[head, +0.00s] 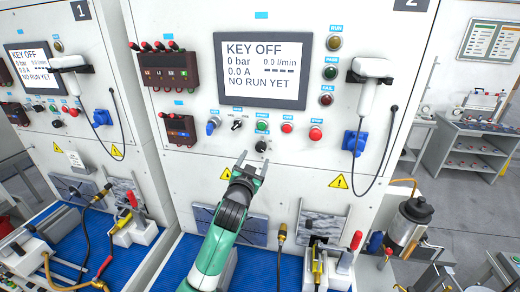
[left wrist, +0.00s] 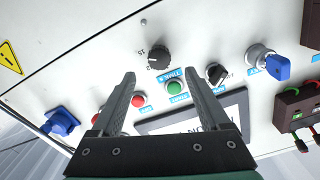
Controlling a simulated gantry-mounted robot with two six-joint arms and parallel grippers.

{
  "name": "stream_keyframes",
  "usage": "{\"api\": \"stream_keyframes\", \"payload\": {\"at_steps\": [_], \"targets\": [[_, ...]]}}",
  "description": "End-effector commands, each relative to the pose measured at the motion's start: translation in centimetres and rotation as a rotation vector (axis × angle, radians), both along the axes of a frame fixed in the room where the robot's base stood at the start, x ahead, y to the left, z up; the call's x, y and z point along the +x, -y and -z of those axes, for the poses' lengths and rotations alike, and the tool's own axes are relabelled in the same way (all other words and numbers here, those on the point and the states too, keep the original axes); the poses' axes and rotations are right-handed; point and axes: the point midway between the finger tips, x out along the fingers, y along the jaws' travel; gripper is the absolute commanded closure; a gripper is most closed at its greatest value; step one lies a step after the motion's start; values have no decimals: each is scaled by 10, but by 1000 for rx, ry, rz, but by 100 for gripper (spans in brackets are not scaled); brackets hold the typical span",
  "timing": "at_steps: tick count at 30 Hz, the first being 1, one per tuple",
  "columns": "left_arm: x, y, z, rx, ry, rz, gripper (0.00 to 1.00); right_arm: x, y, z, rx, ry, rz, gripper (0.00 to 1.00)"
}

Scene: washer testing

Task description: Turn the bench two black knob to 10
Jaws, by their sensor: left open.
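The black knob (head: 262,146) of bench two sits on the white panel below a green button. In the left wrist view the black knob (left wrist: 158,57) is round and ribbed, with scale marks printed around it; I cannot read its setting surely. My left gripper (head: 253,160) is open and empty, just below the knob in the head view. In the left wrist view the knob shows between and beyond the open fingertips (left wrist: 160,76), apart from them. My right gripper is not in view.
Close around the knob are the green button (head: 262,126), red buttons (head: 288,128), a black selector switch (head: 236,125) and a blue key (head: 213,126). A screen (head: 262,68) reading KEY OFF is above. A blue plug (head: 353,141) with a cable is at right.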

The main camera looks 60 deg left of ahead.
Motion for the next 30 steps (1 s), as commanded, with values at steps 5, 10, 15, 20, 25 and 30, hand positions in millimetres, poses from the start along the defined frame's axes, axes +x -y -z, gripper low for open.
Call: {"api": "stream_keyframes", "payload": {"at_steps": [5,10,15,20,25,30], "targets": [[25,-28,-2,-1,-1,0,21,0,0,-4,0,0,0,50],[41,-45,-1,1,1,0,21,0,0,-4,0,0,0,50],[48,-53,-1,1,1,2,21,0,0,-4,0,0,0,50],[49,-54,0,0,1,1,21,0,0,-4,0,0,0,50],[49,-54,0,0,1,1,32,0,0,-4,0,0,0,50],[49,-54,0,0,0,1,62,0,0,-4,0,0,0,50]]}}
